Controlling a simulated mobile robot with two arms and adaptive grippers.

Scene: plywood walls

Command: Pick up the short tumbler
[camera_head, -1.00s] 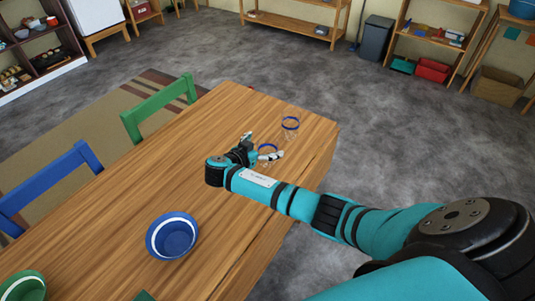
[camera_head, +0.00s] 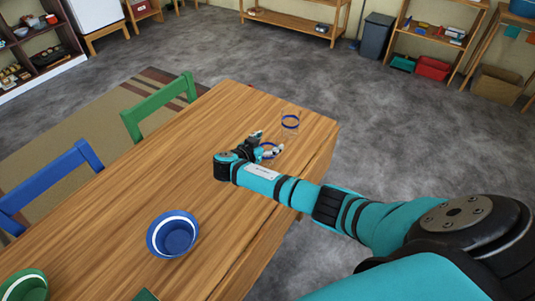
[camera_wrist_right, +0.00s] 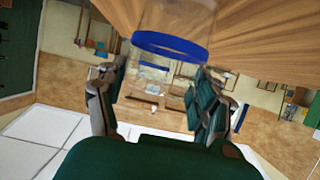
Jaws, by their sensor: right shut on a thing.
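A clear tumbler with a blue rim (camera_head: 268,150), which I take as the short tumbler, is between the fingers of my right gripper (camera_head: 267,143), near the right edge of the wooden table. The gripper is shut on it and hides much of it. In the right wrist view the clear glass with its blue band (camera_wrist_right: 170,46) is between the two fingers (camera_wrist_right: 158,88). I cannot tell whether its base is off the table. My left gripper is not in view.
Another clear blue-rimmed glass (camera_head: 290,123) stands just beyond the gripper. A blue bowl (camera_head: 173,235) and a green bowl (camera_head: 25,286) are on the table (camera_head: 215,130). A green chair (camera_head: 160,105) and a blue chair (camera_head: 45,185) stand along the left side.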

